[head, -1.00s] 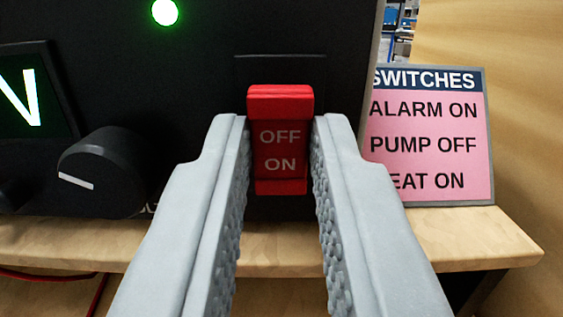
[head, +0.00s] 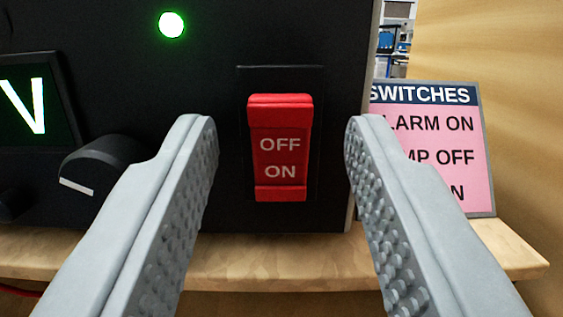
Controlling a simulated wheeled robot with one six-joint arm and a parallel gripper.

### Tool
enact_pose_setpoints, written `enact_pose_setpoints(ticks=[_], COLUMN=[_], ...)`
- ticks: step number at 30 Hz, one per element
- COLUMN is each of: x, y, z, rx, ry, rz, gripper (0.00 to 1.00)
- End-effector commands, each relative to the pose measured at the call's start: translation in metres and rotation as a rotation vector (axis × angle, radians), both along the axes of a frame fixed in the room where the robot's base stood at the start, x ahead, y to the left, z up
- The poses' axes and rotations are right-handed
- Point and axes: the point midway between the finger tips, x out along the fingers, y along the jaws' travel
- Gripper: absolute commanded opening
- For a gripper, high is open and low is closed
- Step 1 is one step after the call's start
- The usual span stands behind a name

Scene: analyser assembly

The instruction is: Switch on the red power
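The red power switch (head: 280,148) is a rocker on the black front panel, marked OFF above ON. Its top edge and its bottom edge both show, and nothing covers it. My gripper (head: 281,130) is open, with one grey finger on each side of the switch and a clear gap to it on both sides. The fingers hold nothing. A round green lamp (head: 172,25) is lit on the panel, up and left of the switch.
A SWITCHES sign (head: 465,160) stands at the right, partly behind my right finger. The wooden shelf edge (head: 265,255) runs below the panel.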

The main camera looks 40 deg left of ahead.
Motion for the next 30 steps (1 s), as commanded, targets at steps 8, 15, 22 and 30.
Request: enact_pose_setpoints(ticks=[8, 15, 22, 30], x=[0.0, 0.0, 0.0, 0.0], y=[0.0, 0.0, 0.0, 0.0], z=[0.041, 0.079, 0.096, 0.097], rx=[-0.001, -0.001, 0.0, 0.0], ry=[-0.003, -0.003, -0.001, 0.0], rz=[0.0, 0.001, 0.0, 0.0], gripper=[0.4, 0.4, 0.4, 0.4])
